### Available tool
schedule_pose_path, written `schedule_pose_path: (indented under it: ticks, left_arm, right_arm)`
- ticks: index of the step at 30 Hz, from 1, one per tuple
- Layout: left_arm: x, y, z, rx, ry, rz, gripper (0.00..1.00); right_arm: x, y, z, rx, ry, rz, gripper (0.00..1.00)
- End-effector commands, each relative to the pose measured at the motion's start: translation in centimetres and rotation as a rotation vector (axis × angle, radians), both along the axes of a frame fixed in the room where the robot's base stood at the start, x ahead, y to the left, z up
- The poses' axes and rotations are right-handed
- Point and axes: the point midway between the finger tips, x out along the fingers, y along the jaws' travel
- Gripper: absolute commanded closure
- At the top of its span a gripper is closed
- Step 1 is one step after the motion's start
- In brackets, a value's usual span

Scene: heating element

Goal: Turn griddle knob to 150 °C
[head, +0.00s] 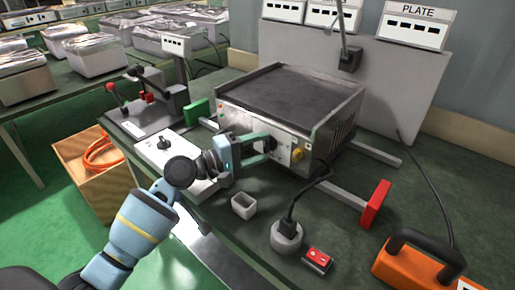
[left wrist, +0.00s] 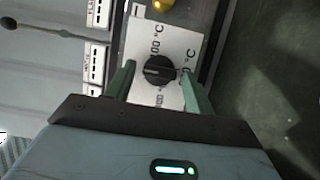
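The griddle (head: 228,117) is a metal box with a dark flat top on the green bench. Its black round knob (left wrist: 160,70) sits on a white dial plate (left wrist: 143,39) with °C markings. The plate reads sideways in the left wrist view and is partly covered, so I cannot tell the knob's exact setting. My left gripper (left wrist: 158,74) is open, with one green finger on each side of the knob and small gaps showing. In the head view the left gripper (head: 268,147) reaches the griddle's front panel and mostly hides the knob. My right gripper is not in view.
A yellow indicator (head: 297,154) is on the panel beside the knob. A red-ended metal foot (head: 374,204) sticks out right.

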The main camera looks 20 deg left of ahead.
Motion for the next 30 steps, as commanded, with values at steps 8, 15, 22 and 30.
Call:
schedule_pose_path:
  ticks: [8,15,22,30]
  left_arm:
    - [0.0,0.0,0.0,0.0,0.0,0.0,0.83]
    - [0.0,0.0,0.1,0.017,-0.006,0.0,0.85]
    - [0.0,0.0,0.3,0.108,-0.04,-0.002,0.85]
    - [-0.1,-0.1,0.8,0.319,-0.118,-0.003,0.85]
  right_arm:
    - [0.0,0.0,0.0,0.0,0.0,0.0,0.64]
    - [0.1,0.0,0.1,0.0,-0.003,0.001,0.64]
    - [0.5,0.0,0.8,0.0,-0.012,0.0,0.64]
    - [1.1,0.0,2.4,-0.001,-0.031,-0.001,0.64]
